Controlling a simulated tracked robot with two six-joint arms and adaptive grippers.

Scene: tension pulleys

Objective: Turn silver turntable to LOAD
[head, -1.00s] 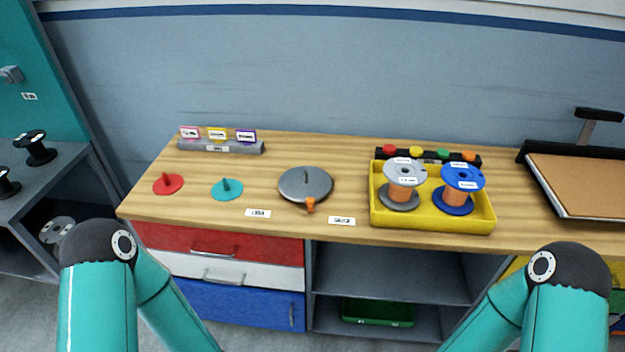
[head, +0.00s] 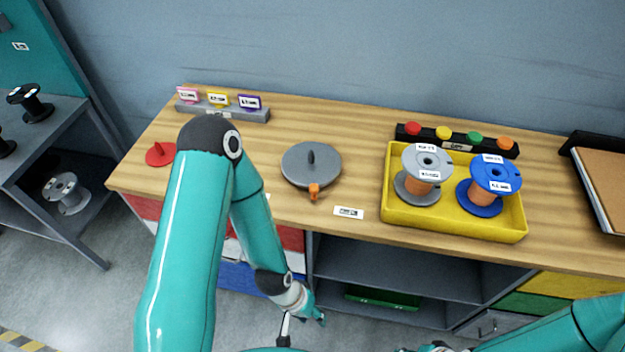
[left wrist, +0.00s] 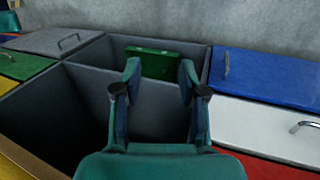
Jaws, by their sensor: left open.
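The silver turntable (head: 304,174) lies on the wooden bench, with a dark upright grip on top. Its orange pointer (head: 314,191) faces the bench's front edge. A white label (head: 349,212) lies to the right of the pointer; its print is too small to read. Another label to the left is mostly hidden behind my left arm. My left gripper (head: 318,318) is low in front of the bench, below and apart from the turntable. In the left wrist view it (left wrist: 159,80) is open and empty, facing the cabinet. My right gripper is barely visible at the bottom edge.
A yellow tray (head: 450,226) with a grey and a blue spool stands right of the turntable. A red disc (head: 160,154) lies at the left. A bar (head: 228,110) with several tags and a strip of coloured buttons (head: 457,139) stand behind.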

